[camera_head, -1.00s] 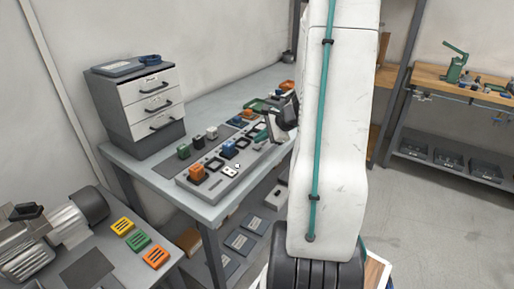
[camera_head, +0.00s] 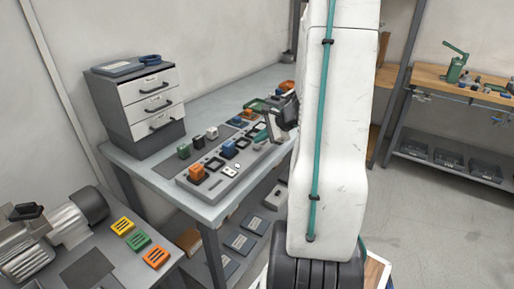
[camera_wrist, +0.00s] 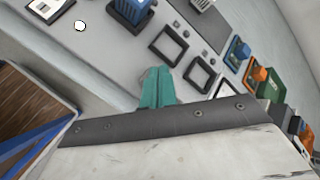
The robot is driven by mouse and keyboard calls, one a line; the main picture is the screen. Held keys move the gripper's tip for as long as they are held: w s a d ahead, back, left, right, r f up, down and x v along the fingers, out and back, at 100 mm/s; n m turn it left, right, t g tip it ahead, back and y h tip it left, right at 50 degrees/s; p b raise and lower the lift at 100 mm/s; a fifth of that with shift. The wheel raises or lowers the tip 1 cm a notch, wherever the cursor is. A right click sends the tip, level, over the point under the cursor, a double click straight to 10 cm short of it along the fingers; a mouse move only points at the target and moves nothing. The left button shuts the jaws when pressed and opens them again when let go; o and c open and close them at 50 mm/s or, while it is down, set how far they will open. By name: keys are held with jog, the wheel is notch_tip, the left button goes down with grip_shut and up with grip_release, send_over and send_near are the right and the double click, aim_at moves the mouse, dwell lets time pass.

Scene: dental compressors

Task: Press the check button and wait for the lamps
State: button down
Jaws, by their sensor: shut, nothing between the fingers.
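A grey panel (camera_head: 213,187) lies on the workbench with coloured blocks and black square frames on it. A small white plate with dark marks (camera_head: 229,171) sits near its front edge; the wrist view shows it cut off at the top (camera_wrist: 50,8). A small round white knob (camera_wrist: 80,26), possibly the check button, stands beside it. I cannot make out lit lamps. My gripper (camera_head: 262,136) is over the panel's far right part. Its teal fingers (camera_wrist: 157,88) are shut and empty, to the right of the knob and near two square frames (camera_wrist: 168,45).
An orange block (camera_head: 196,172) and a blue block (camera_head: 228,149) sit on the panel; green, black and white blocks stand behind. A drawer unit (camera_head: 150,105) is at the bench's left. A side table with orange and green pieces (camera_head: 138,241) is in front.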

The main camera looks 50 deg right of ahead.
aim_at(260, 147)
jog(key=shift+f, duration=0.2)
jog(key=shift+f, duration=0.25)
jog(key=shift+f, duration=0.45)
dwell(0.8)
jog(key=shift+r, duration=0.9)
jog(key=shift+r, duration=0.1)
jog(key=shift+r, duration=2.4)
